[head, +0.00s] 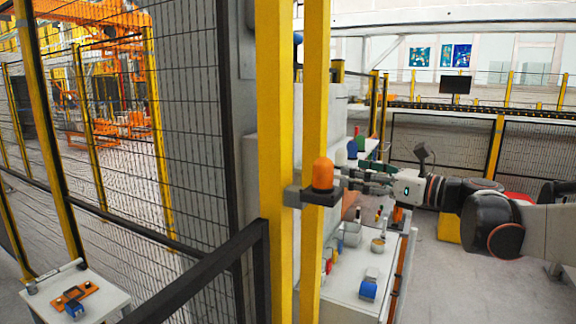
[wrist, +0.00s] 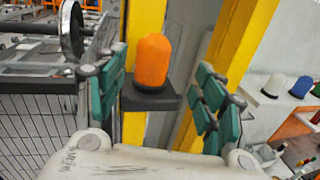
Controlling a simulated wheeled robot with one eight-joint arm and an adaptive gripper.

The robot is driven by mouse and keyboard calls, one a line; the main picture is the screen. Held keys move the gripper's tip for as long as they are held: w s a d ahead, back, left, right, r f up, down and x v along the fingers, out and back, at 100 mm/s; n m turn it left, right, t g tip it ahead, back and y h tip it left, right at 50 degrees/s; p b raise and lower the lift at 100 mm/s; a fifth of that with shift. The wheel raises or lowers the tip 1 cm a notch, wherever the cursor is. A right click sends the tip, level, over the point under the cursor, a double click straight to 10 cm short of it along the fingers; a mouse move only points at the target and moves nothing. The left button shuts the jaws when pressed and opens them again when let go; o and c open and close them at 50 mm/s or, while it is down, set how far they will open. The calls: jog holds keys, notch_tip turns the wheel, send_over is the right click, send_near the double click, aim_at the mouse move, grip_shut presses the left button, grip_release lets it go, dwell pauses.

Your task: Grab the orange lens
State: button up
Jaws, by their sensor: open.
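The orange lens (head: 322,174) is a rounded dome standing upright on a dark bracket (head: 320,195) fixed to a yellow post. In the wrist view the orange lens (wrist: 154,61) sits on the same dark bracket (wrist: 150,97), between my fingers in the picture. My gripper (wrist: 160,90) is open, with a green-padded finger on each side of the lens. No contact with the lens shows. In the head view my gripper (head: 348,180) reaches in from the right, just beside the lens; its fingertips are small and partly hidden there.
Two yellow posts (head: 273,130) stand by the lens, with black mesh fencing (head: 190,110) to the left. A white workbench (head: 365,285) with cups, tools and a blue item lies below my arm. A white table (head: 85,300) is at lower left.

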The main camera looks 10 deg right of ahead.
aim_at(322, 167)
jog(key=p+x, duration=0.1)
jog(key=x, duration=0.4)
jog(key=p+x, duration=0.1)
jog(key=x, duration=0.4)
jog(key=shift+s+a+f, duration=0.1)
jog(key=shift+s+a, duration=0.1)
jog(key=shift+a, duration=0.05)
jog(key=shift+s, duration=0.15)
jog(key=shift+c, duration=0.3)
jog(key=c, duration=1.1)
